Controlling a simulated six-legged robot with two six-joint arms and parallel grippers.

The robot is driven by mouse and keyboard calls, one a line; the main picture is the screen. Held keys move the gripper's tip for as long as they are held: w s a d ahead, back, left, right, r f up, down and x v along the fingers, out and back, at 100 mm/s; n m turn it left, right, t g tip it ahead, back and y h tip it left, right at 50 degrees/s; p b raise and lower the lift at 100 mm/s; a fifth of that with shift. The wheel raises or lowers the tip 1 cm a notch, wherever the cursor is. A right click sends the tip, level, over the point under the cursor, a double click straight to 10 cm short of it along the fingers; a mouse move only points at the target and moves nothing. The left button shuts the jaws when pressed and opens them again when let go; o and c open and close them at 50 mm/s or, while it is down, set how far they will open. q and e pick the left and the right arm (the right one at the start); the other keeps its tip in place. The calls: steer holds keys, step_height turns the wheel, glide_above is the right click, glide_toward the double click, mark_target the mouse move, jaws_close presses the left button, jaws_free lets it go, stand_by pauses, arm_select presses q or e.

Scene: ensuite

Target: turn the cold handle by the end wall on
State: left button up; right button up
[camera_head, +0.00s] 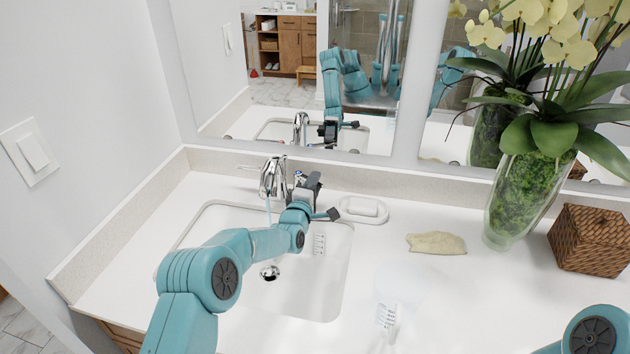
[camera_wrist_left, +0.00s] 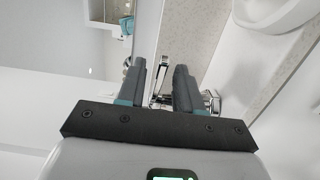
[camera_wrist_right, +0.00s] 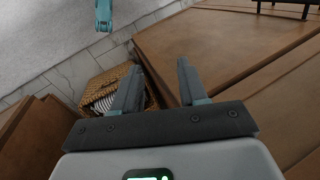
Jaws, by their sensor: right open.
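The chrome faucet (camera_head: 272,178) stands at the back of the sink, close to the end wall on the left. A thin bluish line below its spout looks like running water. I cannot clearly separate the cold handle from the other chrome parts. My left gripper (camera_head: 310,184) is just right of the faucet and partly hides that side. In the left wrist view its fingers (camera_wrist_left: 158,84) are apart, with chrome faucet parts (camera_wrist_left: 160,99) showing between and beyond them; contact cannot be told. My right gripper (camera_wrist_right: 158,82) is open and empty, away from the sink, facing wooden cabinet fronts.
A soap dish (camera_head: 363,209) sits right of the faucet. The mirror (camera_head: 290,90) rises behind. A wicker basket (camera_wrist_right: 103,88) is low in the right wrist view.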

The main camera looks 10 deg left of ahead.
arm_select(q)
steer(key=shift+w, duration=0.55)
arm_select(e)
steer(key=shift+r, duration=0.1)
arm_select(q)
steer(key=shift+c, duration=0.3)
